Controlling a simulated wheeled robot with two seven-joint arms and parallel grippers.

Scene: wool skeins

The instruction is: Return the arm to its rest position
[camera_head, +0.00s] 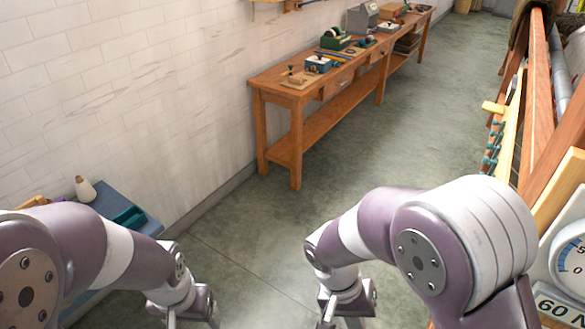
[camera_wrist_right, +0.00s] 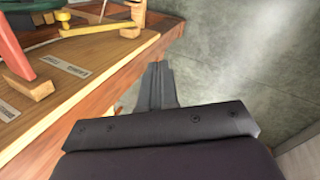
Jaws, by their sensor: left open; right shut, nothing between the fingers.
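My left arm comes in at the lower left of the head view. Its gripper (camera_head: 192,321) hangs downward at the bottom edge, with the fingers apart and the tips cut off by the frame. My right arm bends in from the lower right. Its gripper (camera_head: 343,321) also points down at the bottom edge, with its tips out of frame. In the right wrist view the right gripper's fingers (camera_wrist_right: 157,84) are together with nothing between them, beside the edge of a wooden table (camera_wrist_right: 75,110).
A wooden workbench (camera_head: 278,86) with tools stands along the white wall. A blue table (camera_head: 143,224) with a cone is at the left. A wooden frame (camera_head: 538,85) and a dial scale (camera_head: 572,262) are at the right. The grey floor (camera_head: 255,235) between is clear.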

